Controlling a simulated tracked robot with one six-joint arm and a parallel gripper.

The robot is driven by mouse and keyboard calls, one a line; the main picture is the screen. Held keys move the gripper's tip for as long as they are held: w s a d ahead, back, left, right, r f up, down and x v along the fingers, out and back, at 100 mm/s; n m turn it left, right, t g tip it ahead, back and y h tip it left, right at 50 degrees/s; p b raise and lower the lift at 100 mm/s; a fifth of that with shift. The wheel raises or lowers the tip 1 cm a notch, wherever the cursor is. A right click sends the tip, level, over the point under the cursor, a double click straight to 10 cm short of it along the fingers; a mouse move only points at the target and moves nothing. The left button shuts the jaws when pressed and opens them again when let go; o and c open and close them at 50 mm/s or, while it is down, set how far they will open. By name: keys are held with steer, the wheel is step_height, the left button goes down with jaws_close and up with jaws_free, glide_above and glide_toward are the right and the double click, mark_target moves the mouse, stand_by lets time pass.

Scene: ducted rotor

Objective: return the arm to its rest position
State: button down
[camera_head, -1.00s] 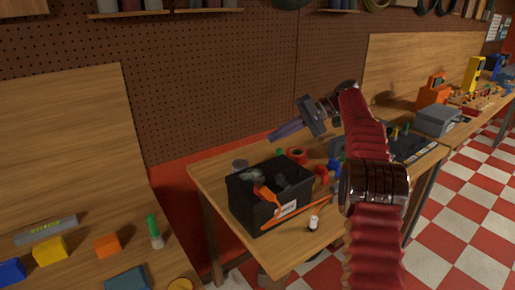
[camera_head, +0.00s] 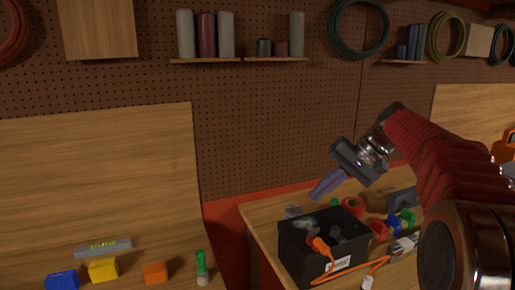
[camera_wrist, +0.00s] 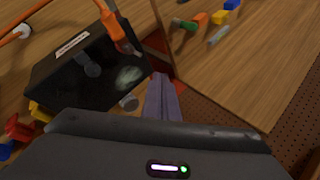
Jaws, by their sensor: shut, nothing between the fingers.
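My gripper (camera_head: 325,186) is in the head view, up and in front of the pegboard, above the back of the workbench. Its purple fingers are together with nothing between them and point down to the left. In the wrist view the shut fingers (camera_wrist: 162,98) show at the middle, beside the black bin. My red ribbed arm (camera_head: 440,150) reaches in from the right edge.
A black bin (camera_head: 307,262) with an orange-handled tool stands on the workbench (camera_head: 257,222) below my gripper. A red tape roll (camera_head: 352,207) lies behind it. At left, a second bench holds coloured blocks (camera_head: 103,270) and a green-capped bottle (camera_head: 201,267). Shelves with cans (camera_head: 206,36) hang above.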

steer(key=s+a+f+t+h, duration=0.1)
steer(key=s+h, duration=0.1)
steer(key=s, duration=0.6)
steer(key=s+a+f+h, duration=0.2)
steer(key=s, duration=0.7)
steer(key=s+d+f+n+t+h, duration=0.2)
steer(key=s+f, duration=0.7)
steer(key=s, duration=0.5)
steer(key=shift+s+d+f+n+h, duration=0.2)
steer(key=shift+n+h, duration=0.1)
steer(key=shift+h, duration=0.4)
